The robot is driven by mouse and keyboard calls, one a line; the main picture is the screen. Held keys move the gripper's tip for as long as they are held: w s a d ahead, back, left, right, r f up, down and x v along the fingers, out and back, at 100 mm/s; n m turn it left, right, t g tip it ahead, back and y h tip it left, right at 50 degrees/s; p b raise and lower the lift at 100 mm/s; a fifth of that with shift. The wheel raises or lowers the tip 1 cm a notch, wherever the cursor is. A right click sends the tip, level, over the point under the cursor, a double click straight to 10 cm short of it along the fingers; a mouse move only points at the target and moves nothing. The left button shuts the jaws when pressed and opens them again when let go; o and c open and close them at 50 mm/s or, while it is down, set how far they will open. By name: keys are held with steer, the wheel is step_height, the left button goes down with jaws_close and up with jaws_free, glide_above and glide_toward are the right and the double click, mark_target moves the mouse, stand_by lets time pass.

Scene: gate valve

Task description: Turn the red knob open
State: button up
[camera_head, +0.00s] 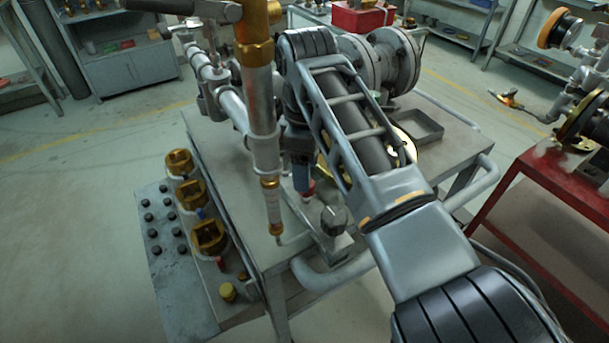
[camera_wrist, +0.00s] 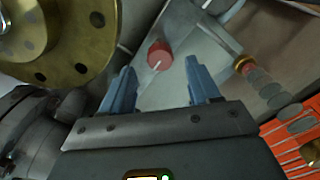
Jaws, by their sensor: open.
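The red knob (camera_wrist: 159,55) is a small round cap with a pale line on it, seen in the wrist view just beyond my fingertips and roughly midway between them. In the head view a bit of the red knob (camera_head: 308,190) shows right below my fingers, on the grey bench. My gripper (camera_wrist: 161,66) has two blue fingers spread apart with nothing between them. In the head view my gripper (camera_head: 302,180) points down beside the vertical pipe, partly hidden by my arm. Whether the fingers touch the knob cannot be told.
A vertical pipe (camera_head: 264,120) with brass fittings stands close left of my gripper. A brass flange (camera_wrist: 75,40) is at the upper left in the wrist view. A grey tray (camera_head: 425,125) lies on the bench (camera_head: 225,150). A red table (camera_head: 560,180) stands right.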

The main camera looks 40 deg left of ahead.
steer(key=shift+f, duration=1.85)
steer(key=shift+c, duration=0.4)
steer(key=c, duration=1)
steer(key=shift+o, duration=0.2)
